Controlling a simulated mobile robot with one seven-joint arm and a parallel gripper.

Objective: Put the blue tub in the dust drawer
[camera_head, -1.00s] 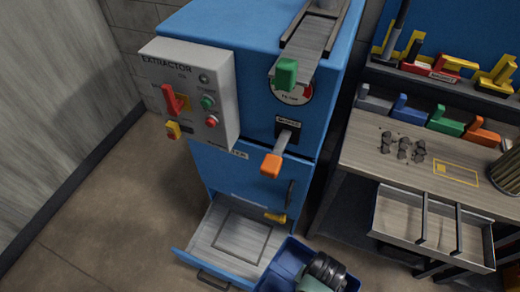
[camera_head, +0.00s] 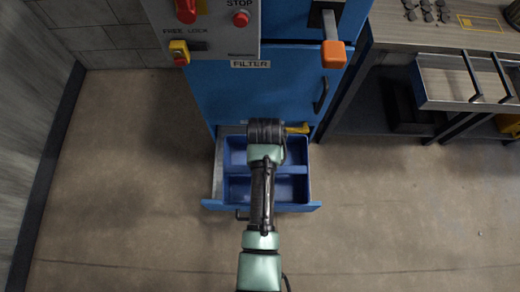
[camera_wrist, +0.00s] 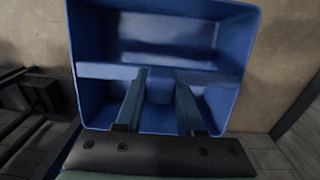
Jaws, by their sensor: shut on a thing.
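The blue tub (camera_head: 295,188) is an open box with a bar across its middle. In the head view it lies over the pulled-out dust drawer (camera_head: 217,180), at its right side, inside the drawer's outline. Whether it rests on the drawer floor or hangs just above it, I cannot tell. In the wrist view the tub (camera_wrist: 88,105) fills most of the picture. My gripper (camera_wrist: 161,82) reaches into it, its two fingers shut on the middle of the bar. In the head view my wrist hides the fingers and part of the tub.
The blue cabinet with a FILTER label (camera_head: 250,64) stands behind the drawer. A yellow handle (camera_head: 298,128) sits at the drawer's back right. An orange-ended lever (camera_head: 334,54) sticks out above. A workbench with an open tray drawer (camera_head: 440,90) is at right. The floor in front is clear.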

